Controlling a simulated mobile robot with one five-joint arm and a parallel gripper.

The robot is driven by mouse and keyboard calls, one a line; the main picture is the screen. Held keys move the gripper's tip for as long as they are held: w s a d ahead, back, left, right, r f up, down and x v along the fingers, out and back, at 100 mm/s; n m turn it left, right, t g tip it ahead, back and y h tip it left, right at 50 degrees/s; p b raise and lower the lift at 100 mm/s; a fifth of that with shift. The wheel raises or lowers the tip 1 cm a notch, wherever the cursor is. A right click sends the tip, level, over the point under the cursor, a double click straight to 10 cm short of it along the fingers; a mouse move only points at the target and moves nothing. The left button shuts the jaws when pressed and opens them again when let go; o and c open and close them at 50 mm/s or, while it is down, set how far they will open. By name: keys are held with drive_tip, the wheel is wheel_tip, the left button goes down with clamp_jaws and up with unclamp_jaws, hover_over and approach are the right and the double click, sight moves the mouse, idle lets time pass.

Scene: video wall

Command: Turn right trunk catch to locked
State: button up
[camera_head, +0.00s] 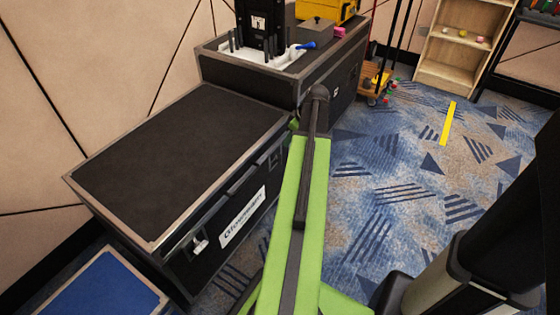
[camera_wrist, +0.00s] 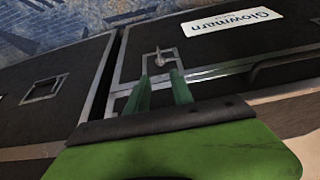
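The black trunk (camera_head: 170,150) with metal edges stands at the left in the head view. Its left catch (camera_head: 200,243) is a small pale fitting on the front face. The right catch (camera_wrist: 160,58) shows in the wrist view as a small metal piece on the dark front panel; my arm seems to hide it in the head view. My gripper (camera_wrist: 160,77) is open, its two green fingers apart, with the catch just beyond and between the tips. I cannot tell whether they touch it. The catch's exact turn is too small to read.
A white label (camera_head: 243,216) is on the trunk front. Another black case (camera_head: 330,80) with tools on top stands behind. A blue-topped box (camera_head: 100,288) is at lower left. A wooden shelf (camera_head: 450,75) stands at back right. Patterned carpet (camera_head: 400,180) lies open to the right.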

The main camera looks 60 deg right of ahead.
sight(281, 155)
drive_tip(key=b+x, duration=0.9)
drive_tip(key=x, duration=0.2)
drive_tip(key=shift+f, duration=0.25)
drive_tip(key=shift+w+r, duration=0.1)
clamp_jaws()
